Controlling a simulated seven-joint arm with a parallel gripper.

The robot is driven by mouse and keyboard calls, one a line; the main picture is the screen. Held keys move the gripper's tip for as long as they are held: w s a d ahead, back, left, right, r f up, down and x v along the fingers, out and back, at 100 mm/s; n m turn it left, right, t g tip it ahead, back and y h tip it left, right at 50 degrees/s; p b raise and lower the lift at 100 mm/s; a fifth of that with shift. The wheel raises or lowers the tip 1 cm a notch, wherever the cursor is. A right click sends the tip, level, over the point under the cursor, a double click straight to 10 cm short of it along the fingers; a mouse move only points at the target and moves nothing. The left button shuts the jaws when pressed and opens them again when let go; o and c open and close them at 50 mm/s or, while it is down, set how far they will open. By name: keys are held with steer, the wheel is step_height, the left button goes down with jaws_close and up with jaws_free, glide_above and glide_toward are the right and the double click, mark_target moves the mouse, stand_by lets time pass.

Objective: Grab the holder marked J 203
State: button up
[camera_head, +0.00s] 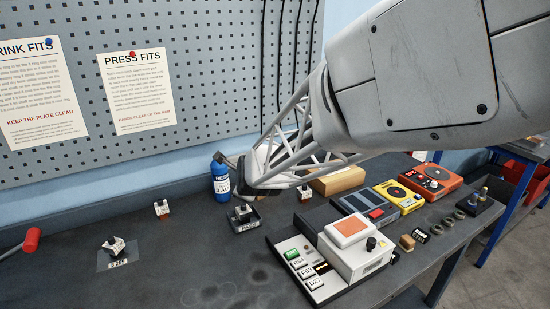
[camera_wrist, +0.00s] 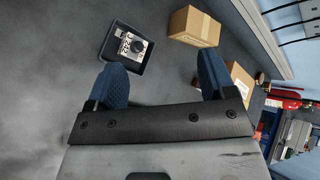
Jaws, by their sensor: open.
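A small white holder with a dark round top (camera_head: 243,211) sits in a dark square tray (camera_head: 247,226) in the middle of the bench. In the wrist view this holder (camera_wrist: 133,44) lies ahead of my fingers, in its tray (camera_wrist: 146,68). Its printed tag is too small to read surely. Similar holders stand at the back left (camera_head: 161,208), on a labelled grey plate at the front left (camera_head: 115,245), and right of my gripper (camera_head: 304,192); their marks are not legible. My gripper (camera_wrist: 162,80) is open and empty, above and behind the tray, with its blue pads apart.
A blue bottle (camera_head: 220,180) stands close beside my gripper. A cardboard box (camera_head: 338,180) is behind to the right; a box also shows in the wrist view (camera_wrist: 195,27). A white device with an orange top (camera_head: 348,232) stands right of the tray. The bench's front left is mostly clear.

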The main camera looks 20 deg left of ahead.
steer(key=s+a+f+m+y, duration=0.1)
steer(key=a+f+m, duration=0.15)
steer(key=a, duration=0.45)
steer(key=s+a+f+m+y, duration=0.1)
steer(key=a+f+m, duration=0.15)
steer(key=a, duration=0.45)
steer(key=m+t+y, duration=0.1)
steer(key=m+y, duration=0.1)
steer(key=m, duration=0.2)
glide_toward(162, 208)
steer(key=x, duration=0.4)
steer(key=shift+a, duration=0.35)
steer(key=shift+w, duration=0.1)
steer(key=shift+w+a+f+h, duration=0.3)
steer(key=shift+w+a+f, duration=0.2)
steer(key=shift+w+a, duration=0.3)
steer(key=shift+a, duration=0.1)
steer(key=shift+x, duration=2.55)
